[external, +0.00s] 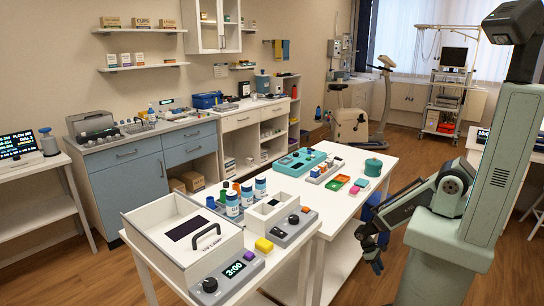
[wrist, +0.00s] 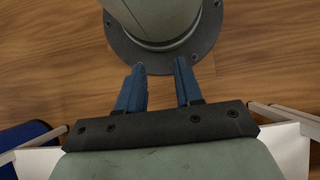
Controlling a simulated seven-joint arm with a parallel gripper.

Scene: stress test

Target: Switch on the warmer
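No label reading "warmer" can be made out. A small white open box with a grey knob panel (external: 292,222) stands on the near white table and may be the warmer. Its black knob's setting is too small to read. Left of it is a larger white box (external: 150,238) marked UV lamp, with a dark window and a black handle. In front of that sits a grey timer unit (external: 228,280) showing 3:00. My gripper (external: 374,258) hangs low, right of the tables and apart from them. In the wrist view my gripper (wrist: 160,66) has its blue fingers apart with nothing between.
Floor shows beneath my gripper.

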